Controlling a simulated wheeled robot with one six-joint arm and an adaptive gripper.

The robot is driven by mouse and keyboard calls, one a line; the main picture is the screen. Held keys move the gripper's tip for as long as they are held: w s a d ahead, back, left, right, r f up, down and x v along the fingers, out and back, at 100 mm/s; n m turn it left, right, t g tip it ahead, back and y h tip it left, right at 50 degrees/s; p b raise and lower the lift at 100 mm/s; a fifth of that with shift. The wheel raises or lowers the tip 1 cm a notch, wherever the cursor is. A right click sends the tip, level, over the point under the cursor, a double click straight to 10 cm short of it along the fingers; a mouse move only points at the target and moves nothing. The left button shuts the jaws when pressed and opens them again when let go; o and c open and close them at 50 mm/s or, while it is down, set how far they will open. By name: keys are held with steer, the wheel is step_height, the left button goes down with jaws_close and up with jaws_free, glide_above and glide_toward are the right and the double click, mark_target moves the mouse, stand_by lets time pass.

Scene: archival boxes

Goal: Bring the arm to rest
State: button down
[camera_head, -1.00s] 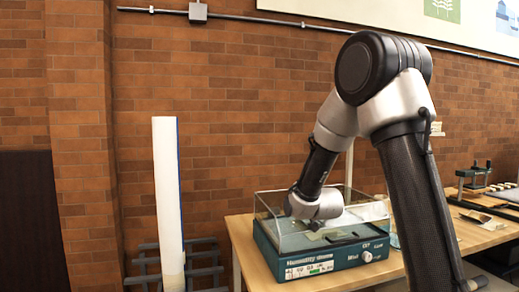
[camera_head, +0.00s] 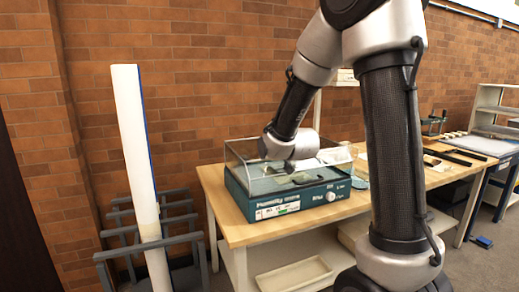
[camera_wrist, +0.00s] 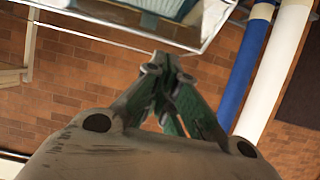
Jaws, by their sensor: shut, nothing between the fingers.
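My arm shows large in the head view, bent with its upper elbow at the top edge. Its end hangs down by the clear box of the humidity dome (camera_head: 290,200), a green-based unit on the wooden table. My gripper (camera_head: 290,167) appears small there, and I cannot tell its exact gap to the clear walls. In the wrist view my gripper (camera_wrist: 160,62) has its green and grey fingers drawn together, with nothing between them. Part of the clear box shows beyond it at the top.
A tall white roll (camera_head: 133,150) with a blue edge leans in a grey rack (camera_head: 155,240) left of the table (camera_head: 240,232). A cream tray (camera_head: 293,275) sits on the lower shelf. Tools and a shelf stand at the right. Brick wall runs behind.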

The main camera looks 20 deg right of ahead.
steer(key=s+f+g, duration=0.7)
steer(key=s+f, duration=0.3)
steer(key=s, duration=0.6)
steer(key=s+d+r+g, duration=0.1)
steer(key=s+r, duration=0.5)
steer(key=s, duration=0.4)
steer(key=s+d+r+g, duration=0.1)
steer(key=s+d+r, duration=0.1)
steer(key=s+r, duration=0.5)
steer(key=s, duration=0.4)
steer(key=shift+s+r, duration=0.15)
steer(key=shift+s, duration=0.1)
